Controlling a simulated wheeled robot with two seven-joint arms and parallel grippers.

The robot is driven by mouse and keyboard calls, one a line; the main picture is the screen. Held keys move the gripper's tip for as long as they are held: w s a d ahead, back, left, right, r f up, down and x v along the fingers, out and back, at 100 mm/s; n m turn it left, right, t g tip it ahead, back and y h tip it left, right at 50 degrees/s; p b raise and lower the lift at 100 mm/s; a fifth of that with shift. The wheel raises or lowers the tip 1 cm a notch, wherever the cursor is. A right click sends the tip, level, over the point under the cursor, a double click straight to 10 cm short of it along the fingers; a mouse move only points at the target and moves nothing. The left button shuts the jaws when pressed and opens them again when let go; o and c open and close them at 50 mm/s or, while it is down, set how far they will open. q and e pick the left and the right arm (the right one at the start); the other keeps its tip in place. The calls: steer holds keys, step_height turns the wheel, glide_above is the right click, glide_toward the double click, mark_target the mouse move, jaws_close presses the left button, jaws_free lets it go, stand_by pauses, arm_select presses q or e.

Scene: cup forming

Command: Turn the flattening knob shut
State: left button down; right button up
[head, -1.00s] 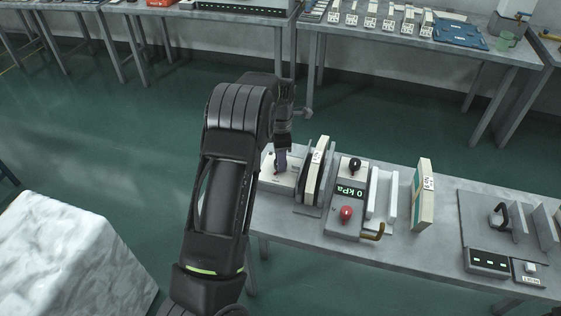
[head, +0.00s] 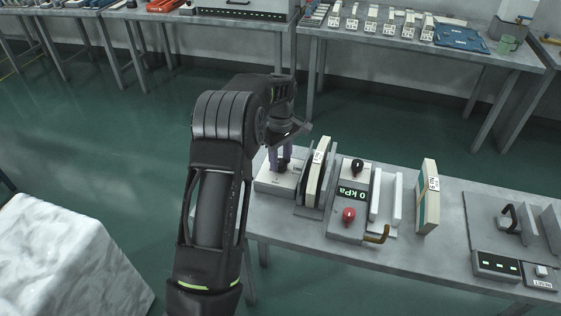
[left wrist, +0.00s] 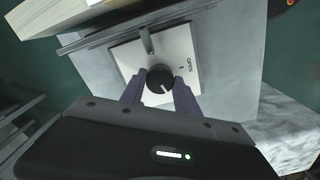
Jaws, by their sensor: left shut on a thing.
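The flattening knob is a round black knob (left wrist: 160,79) on a white square plate in the left wrist view. The word OPEN (left wrist: 189,66) is printed to its right. A white pointer line on the knob points to its lower right. The knob sits on a pale box (head: 268,183) at the left end of the table in the head view. My left gripper (head: 280,162) reaches down over that box, and in the left wrist view its two purple fingers (left wrist: 159,92) are shut on the knob's sides. My right gripper is not in view.
Upright plates (head: 316,175) stand close to the right of the knob box. Beyond them is a unit with a display reading 0 kPa (head: 352,194), with a black and a red knob. A pale block (head: 427,195) stands further right. Open floor lies behind the table.

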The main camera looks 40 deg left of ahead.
arm_select(q)
steer(key=m+b, duration=0.1)
steer(key=m, duration=0.3)
steer(key=shift+m, duration=0.3)
steer(key=m, duration=0.4)
steer(key=shift+m+b, duration=0.3)
steer(key=m, duration=0.5)
steer(key=shift+r, duration=0.1)
steer(key=m, duration=1.4)
steer(key=shift+m, duration=0.4)
steer(key=m, duration=0.4)
steer(key=shift+m, duration=0.3)
steer(key=m+p, duration=0.1)
steer(key=m, duration=0.4)
steer(key=shift+w, duration=0.1)
